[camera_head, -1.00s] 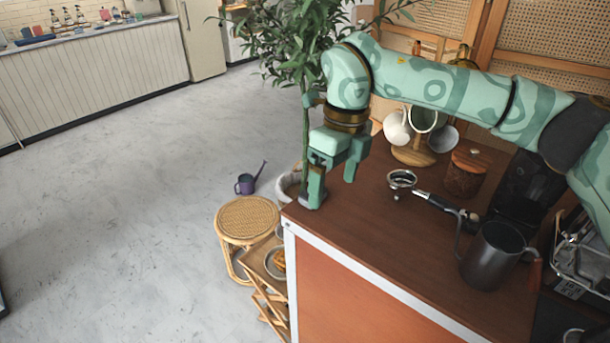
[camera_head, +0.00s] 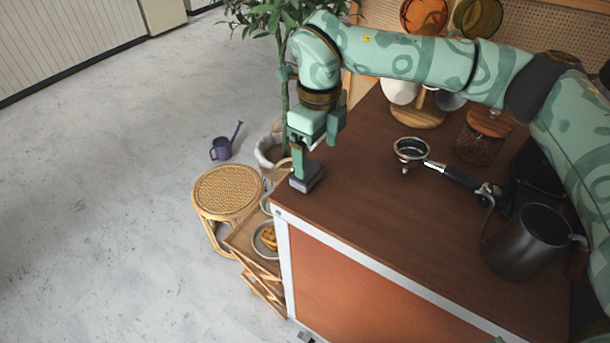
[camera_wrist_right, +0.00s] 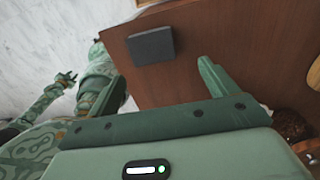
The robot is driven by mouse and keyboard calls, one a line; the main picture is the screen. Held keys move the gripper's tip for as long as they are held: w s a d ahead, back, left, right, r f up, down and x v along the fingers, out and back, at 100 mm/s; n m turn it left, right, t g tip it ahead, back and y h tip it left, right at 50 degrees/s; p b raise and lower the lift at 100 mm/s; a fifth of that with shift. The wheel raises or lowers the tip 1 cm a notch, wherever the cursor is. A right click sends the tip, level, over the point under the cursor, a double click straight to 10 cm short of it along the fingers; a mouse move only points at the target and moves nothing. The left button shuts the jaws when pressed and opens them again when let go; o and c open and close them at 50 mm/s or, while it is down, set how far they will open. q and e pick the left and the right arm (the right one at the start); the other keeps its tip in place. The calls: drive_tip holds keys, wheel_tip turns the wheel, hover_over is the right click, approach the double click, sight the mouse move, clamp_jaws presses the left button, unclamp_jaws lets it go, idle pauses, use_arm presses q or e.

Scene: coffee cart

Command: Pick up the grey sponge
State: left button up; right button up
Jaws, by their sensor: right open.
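The grey sponge (camera_head: 309,179) is a flat dark block lying on the brown cart top, near its left corner. It also shows in the right wrist view (camera_wrist_right: 151,46), with bare wood around it. My right gripper (camera_head: 318,150) is open and empty. It points down, with one finger overlapping part of the sponge in the head view; I cannot tell whether it touches. In the wrist view one finger (camera_wrist_right: 211,76) shows to the right of the sponge, apart from it. My left arm seems to show small at the left of that view; its jaw state is unclear.
A portafilter (camera_head: 411,153) and a dark pitcher (camera_head: 524,243) stand to the right on the cart top (camera_head: 375,205). A mug stand (camera_head: 418,115) and a wooden-lidded jar (camera_head: 480,140) are behind. A rattan stool (camera_head: 228,190) and a plant stand beyond the cart's left edge.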

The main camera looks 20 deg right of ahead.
sight(311, 172)
drive_tip(key=shift+s+a+f, duration=0.1)
drive_tip(key=shift+f, duration=0.4)
drive_tip(key=f, duration=0.1)
drive_tip(key=f+b, duration=0.1)
drive_tip(key=f, duration=0.1)
drive_tip(key=a+f+b, duration=0.1)
drive_tip(key=f, duration=0.1)
drive_tip(key=shift+r, duration=0.15)
drive_tip(key=shift+c, duration=0.9)
use_arm(q)
drive_tip(key=shift+s+f, duration=0.25)
drive_tip(key=shift+f, duration=0.75)
use_arm(e)
drive_tip(key=c, duration=0.9)
